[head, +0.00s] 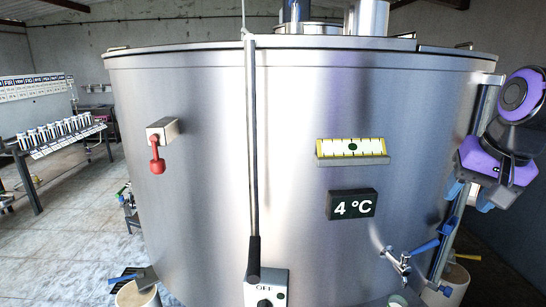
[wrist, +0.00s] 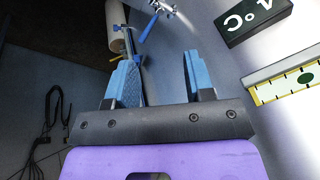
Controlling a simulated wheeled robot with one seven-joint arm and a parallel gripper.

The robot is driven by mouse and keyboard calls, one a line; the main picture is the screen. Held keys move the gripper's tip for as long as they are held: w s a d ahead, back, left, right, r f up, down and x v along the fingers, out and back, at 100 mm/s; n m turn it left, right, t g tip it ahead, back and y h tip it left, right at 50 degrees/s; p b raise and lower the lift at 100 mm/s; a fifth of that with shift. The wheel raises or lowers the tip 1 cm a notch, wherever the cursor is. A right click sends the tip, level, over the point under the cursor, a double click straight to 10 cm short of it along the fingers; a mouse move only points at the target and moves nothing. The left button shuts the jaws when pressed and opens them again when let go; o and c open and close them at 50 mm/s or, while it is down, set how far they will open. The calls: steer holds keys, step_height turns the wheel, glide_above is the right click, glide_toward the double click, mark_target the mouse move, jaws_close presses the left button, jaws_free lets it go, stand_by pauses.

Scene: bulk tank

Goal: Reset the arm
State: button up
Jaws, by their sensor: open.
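My arm, purple and black, is folded at the right edge of the head view. My gripper (head: 468,198) points downward beside the right side of the steel tank (head: 220,180). In the wrist view my gripper (wrist: 158,75) has its two blue fingers apart with nothing held between them. A blue-handled valve (head: 403,259) on the tank's lower right is below and left of the fingers in the head view. It also shows beyond the fingers in the wrist view (wrist: 152,22).
A 4 °C display (head: 352,204) and a yellow-edged level gauge (head: 352,150) are on the tank front. A long lever (head: 252,150) stands at its middle, and a red-handled fitting (head: 157,160) is at left. A bottle rack (head: 60,135) stands far left. Cables (wrist: 45,130) lie on the floor.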

steer(key=s+a+r+n, duration=0.1)
steer(key=s+n, duration=0.1)
steer(key=s, duration=0.3)
steer(key=s+a+r+n+t, duration=0.1)
steer(key=s+n, duration=0.2)
steer(key=s, duration=0.3)
steer(key=shift+a+h, duration=0.3)
steer(key=shift+a, duration=0.05)
